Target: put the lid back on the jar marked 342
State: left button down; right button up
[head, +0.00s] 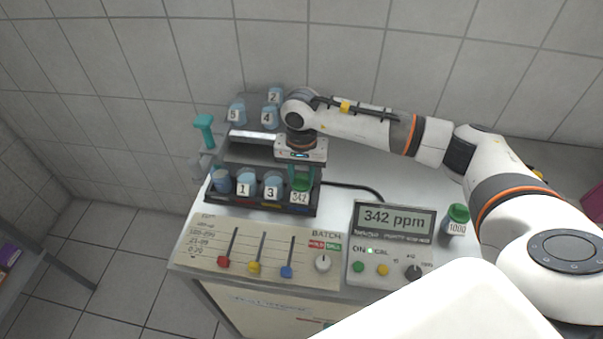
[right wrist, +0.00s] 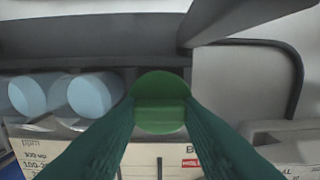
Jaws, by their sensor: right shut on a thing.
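The jar marked 342 (head: 299,198) stands in the front row of the dark rack, at its right end. A green lid (head: 302,184) is right over the jar's mouth; I cannot tell whether it rests on the jar or is just above it. My left gripper is not in view.
Jars 1 (head: 244,184) and 3 (head: 272,186) stand left of jar 342. Jars 5 (head: 237,112), 4 (head: 269,117) and 2 (head: 275,95) are on the upper tier. A green-capped jar marked 1000 (head: 456,222) stands right of the 342 ppm display (head: 393,218).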

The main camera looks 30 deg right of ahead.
dwell(0.4)
jog(key=o, duration=1.5)
jog(key=shift+r, duration=0.1)
jog(key=shift+r+p, duration=1.5)
jog(key=shift+r, duration=1.95)
grip_shut()
jog(key=shift+f, duration=0.25)
